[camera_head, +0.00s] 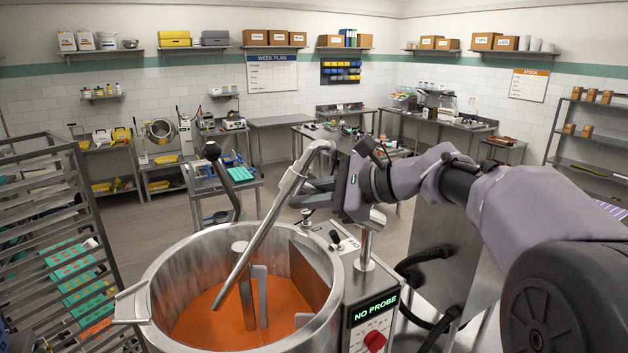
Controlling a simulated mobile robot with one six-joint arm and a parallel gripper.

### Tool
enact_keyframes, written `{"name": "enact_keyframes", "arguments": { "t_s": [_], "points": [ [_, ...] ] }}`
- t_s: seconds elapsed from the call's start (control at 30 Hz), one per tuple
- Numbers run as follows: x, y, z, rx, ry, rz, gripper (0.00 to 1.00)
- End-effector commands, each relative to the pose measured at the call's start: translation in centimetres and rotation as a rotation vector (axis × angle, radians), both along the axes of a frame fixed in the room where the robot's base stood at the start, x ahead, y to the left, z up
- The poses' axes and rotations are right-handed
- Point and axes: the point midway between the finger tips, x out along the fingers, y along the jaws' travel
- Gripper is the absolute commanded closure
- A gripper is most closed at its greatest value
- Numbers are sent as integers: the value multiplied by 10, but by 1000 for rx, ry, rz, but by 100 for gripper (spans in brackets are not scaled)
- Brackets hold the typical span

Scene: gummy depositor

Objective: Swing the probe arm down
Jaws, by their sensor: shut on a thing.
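The probe arm (262,241) is a grey metal tube with a bent upper end. It slants from upper right to lower left across the kettle (163,321), and its lower end hangs over the orange mass (197,322) inside. I cannot tell whether its tip touches the orange mass. My gripper (301,193) comes in from the right and is shut on the upper part of the probe arm, above the kettle's far right rim.
A black-knobbed lever (211,152) rises behind the kettle. A red knob (375,341) sits below the display. A metal scraper (261,292) stands in the kettle. A tray rack (60,240) stands close on the left. Open floor lies beyond the kettle.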

Motion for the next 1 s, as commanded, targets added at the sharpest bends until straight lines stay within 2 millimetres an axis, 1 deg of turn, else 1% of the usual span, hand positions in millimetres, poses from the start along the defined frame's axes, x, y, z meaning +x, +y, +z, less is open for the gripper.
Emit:
{"name": "enact_keyframes", "arguments": {
  "t_s": [0.17,0.3,0.5,0.73,1.0],
  "points": [
    [-3,8,-22,-152,-51,2,100],
    [-4,11,-38,-266,-90,2,100],
    [-4,12,-57,-400,-136,2,100],
    [-4,11,-71,-501,-171,1,100],
    [-3,9,-79,-553,-187,0,100]
  ]
}}
